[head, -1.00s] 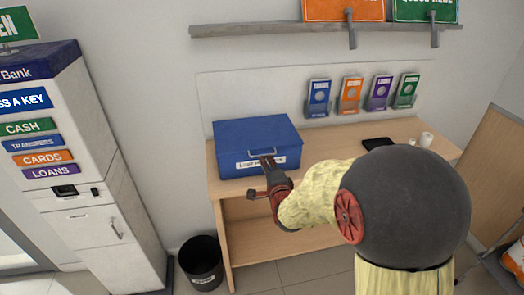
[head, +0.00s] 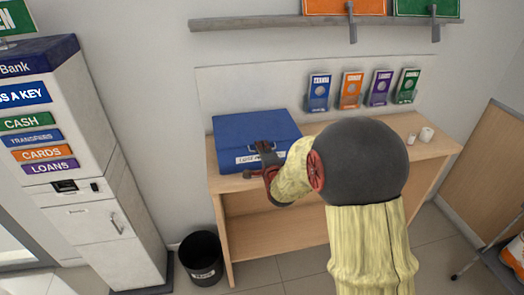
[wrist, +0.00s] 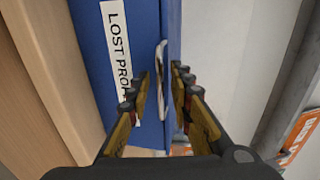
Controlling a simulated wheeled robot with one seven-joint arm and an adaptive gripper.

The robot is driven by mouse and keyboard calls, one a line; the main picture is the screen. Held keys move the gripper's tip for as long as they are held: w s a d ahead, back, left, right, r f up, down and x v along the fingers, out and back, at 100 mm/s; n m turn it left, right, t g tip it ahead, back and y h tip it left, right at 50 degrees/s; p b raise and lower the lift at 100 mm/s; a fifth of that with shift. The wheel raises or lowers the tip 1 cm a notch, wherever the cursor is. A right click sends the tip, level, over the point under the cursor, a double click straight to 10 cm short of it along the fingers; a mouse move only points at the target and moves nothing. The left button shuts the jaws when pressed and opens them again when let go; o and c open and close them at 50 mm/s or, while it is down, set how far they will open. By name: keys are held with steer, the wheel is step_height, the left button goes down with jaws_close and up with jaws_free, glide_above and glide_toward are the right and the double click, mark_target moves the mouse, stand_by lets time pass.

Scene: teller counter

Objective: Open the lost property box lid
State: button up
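The blue lost property box (head: 240,135) stands on the wooden counter, its lid (head: 255,127) shut. A white label (head: 246,160) is on its front, and "LOST PROP" reads in the wrist view (wrist: 116,45). My gripper (head: 265,147) is at the box's front, near the top edge, and hides the handle in the head view. In the wrist view my gripper (wrist: 161,75) is open, with a finger either side of the pale handle (wrist: 162,60). Whether a finger touches the handle is unclear.
The counter (head: 225,185) has an open shelf below. Leaflet holders (head: 319,93) stand against the back panel. A black bin (head: 201,262) is on the floor at left, beside a bank machine (head: 90,205). White cups (head: 426,134) stand at the counter's right end.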

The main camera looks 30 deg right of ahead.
steer(key=shift+c, duration=1.1)
jaws_close()
